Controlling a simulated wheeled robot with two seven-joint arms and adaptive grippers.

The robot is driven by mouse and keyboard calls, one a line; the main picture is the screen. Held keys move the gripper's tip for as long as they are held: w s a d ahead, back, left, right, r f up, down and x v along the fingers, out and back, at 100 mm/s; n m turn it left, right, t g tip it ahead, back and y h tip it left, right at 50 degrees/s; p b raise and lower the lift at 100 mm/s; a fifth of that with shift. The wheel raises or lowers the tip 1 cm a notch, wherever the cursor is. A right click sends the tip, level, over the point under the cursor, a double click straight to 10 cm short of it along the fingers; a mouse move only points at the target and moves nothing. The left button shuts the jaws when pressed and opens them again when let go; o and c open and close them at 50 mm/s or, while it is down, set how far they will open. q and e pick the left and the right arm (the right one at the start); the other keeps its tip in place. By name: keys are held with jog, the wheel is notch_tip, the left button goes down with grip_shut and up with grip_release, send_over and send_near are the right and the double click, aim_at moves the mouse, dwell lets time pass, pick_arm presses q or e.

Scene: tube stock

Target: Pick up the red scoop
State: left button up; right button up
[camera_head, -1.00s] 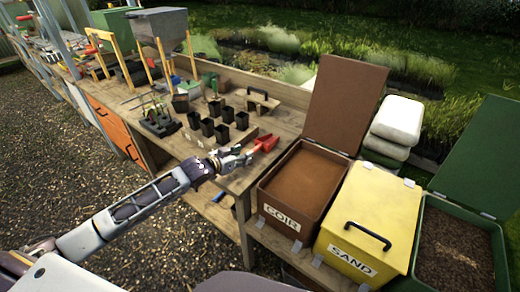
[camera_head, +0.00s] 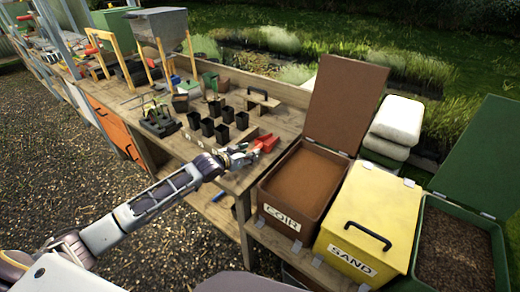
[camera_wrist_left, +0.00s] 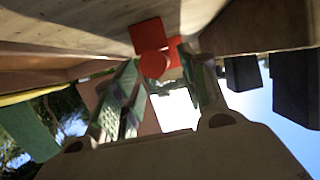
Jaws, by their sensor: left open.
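The red scoop (camera_head: 266,143) lies on the wooden bench near its right end, left of the coir bin. My left gripper (camera_head: 250,152) is open and reaches in from the left, its fingers beside the scoop. In the left wrist view the scoop (camera_wrist_left: 153,62) shows just beyond and between the tips of my open left gripper (camera_wrist_left: 163,82), its round red end facing the camera. I cannot tell whether the fingers touch it. My right gripper is not in view.
The coir bin (camera_head: 262,196) stands open to the right, with the yellow sand bin (camera_head: 335,240) and a green bin (camera_head: 497,265) beyond. Several black pots (camera_head: 222,134) and a wooden block with a handle (camera_head: 263,98) stand behind and left on the bench (camera_head: 180,145).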

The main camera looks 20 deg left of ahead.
aim_at(261, 147)
pick_arm(q)
jog(key=shift+w, duration=0.15)
jog(key=shift+x, duration=2.5)
grip_shut()
